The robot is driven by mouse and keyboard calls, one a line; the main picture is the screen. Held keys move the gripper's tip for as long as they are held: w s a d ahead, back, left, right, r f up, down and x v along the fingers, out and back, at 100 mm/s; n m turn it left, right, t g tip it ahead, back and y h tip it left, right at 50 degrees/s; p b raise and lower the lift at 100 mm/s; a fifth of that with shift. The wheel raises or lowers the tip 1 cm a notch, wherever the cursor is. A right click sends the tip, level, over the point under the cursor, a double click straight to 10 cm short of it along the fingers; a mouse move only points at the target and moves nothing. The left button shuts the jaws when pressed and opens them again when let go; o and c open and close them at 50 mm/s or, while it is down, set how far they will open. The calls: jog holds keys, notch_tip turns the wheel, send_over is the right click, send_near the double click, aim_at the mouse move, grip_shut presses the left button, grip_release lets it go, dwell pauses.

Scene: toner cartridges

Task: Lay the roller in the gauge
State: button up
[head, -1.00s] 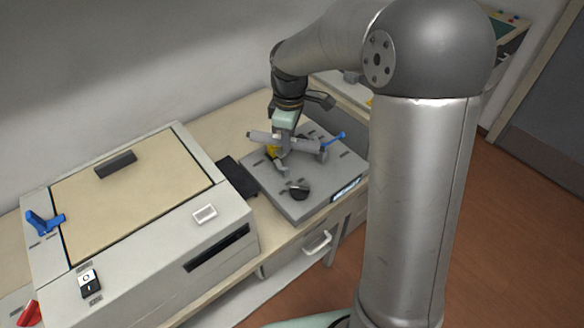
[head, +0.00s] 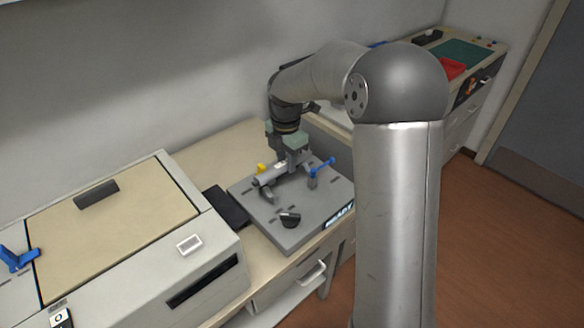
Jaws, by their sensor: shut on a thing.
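The gauge (head: 320,203) is a grey flat device on the bench, with a black knob, a blue lever (head: 322,167), a yellow part (head: 261,168) and a lit display on its front edge. The roller (head: 270,174) is a grey cylinder, low over the back of the gauge between the yellow part and the blue lever. My gripper (head: 293,163) points down and is shut on the roller. The fingers hide part of the roller. I cannot tell whether the roller touches the gauge's supports.
A large beige-topped machine (head: 112,226) stands to the left, with a dark flat pad (head: 226,207) between it and the gauge. A red tray (head: 450,68) and a green mat (head: 467,52) lie on a bench at the far right. A drawer is below the gauge.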

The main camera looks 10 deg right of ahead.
jog(key=f, duration=0.1)
jog(key=w+d+f, duration=0.2)
jog(key=shift+w+f+p, duration=0.1)
jog(key=shift+f+p, duration=0.2)
jog(key=shift+p, duration=0.05)
jog(key=shift+f, duration=1.55)
jog(key=shift+f, duration=0.45)
jog(key=o, duration=1)
jog(key=shift+o, duration=0.2)
jog(key=shift+r, duration=0.1)
